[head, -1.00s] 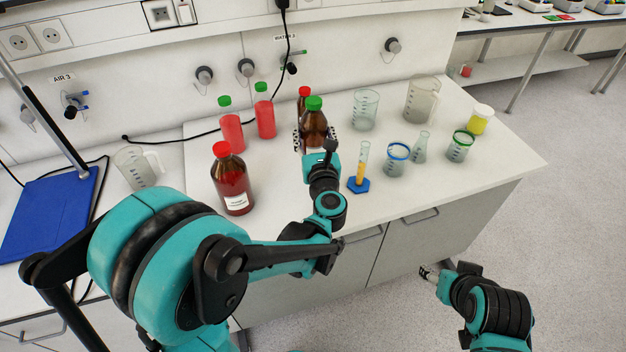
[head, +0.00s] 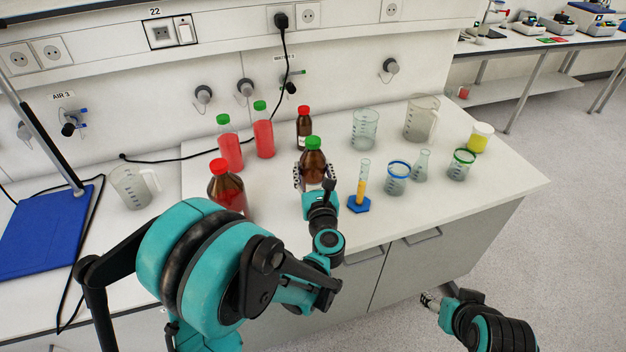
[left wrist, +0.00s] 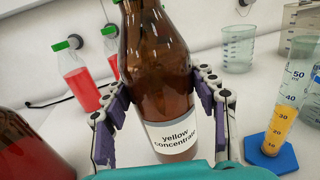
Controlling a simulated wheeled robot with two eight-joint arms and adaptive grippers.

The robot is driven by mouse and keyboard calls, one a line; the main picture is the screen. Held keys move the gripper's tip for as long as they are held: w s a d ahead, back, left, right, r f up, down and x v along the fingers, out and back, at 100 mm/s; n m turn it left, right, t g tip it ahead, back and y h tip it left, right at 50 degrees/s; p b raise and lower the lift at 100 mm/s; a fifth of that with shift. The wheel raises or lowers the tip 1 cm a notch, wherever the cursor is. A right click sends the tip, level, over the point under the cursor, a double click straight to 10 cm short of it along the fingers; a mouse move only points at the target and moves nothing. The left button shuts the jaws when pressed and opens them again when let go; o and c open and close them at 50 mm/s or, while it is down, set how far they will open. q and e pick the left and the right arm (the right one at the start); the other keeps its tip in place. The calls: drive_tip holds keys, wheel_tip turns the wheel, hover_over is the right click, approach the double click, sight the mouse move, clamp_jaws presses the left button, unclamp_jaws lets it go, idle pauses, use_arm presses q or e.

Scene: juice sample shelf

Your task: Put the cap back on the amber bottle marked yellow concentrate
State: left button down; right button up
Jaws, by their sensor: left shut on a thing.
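The amber bottle (head: 313,168) has a green cap (head: 313,143) sitting on its top in the head view. In the left wrist view the bottle (left wrist: 157,60) stands roughly upright, and its label (left wrist: 174,139) reads "yellow concentrate"; its top is out of that frame. My left gripper (head: 315,178) is shut on the bottle, with one finger on each side of its body in the left wrist view (left wrist: 165,98). I cannot tell whether the base touches the bench. My right gripper (head: 430,302) is low in front of the bench cabinets, and its opening is unclear.
A large red-capped amber bottle (head: 228,188) stands left of my gripper, and a small one (head: 304,128) behind. Two green-capped red bottles stand at the back left. A cylinder with a blue foot (head: 359,203) is close on the right, with several beakers beyond. The front bench strip is clear.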

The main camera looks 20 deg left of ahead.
sight(313, 179)
use_arm(q)
wheel_tip(313, 179, down, 4)
drive_tip(key=shift+r+b, duration=0.2)
drive_tip(key=shift+b, duration=0.6)
drive_tip(key=shift+f, duration=0.2)
drive_tip(key=shift+c, duration=2.4)
unclamp_jaws()
drive_tip(key=shift+r, duration=0.1)
drive_tip(key=shift+r, duration=0.1)
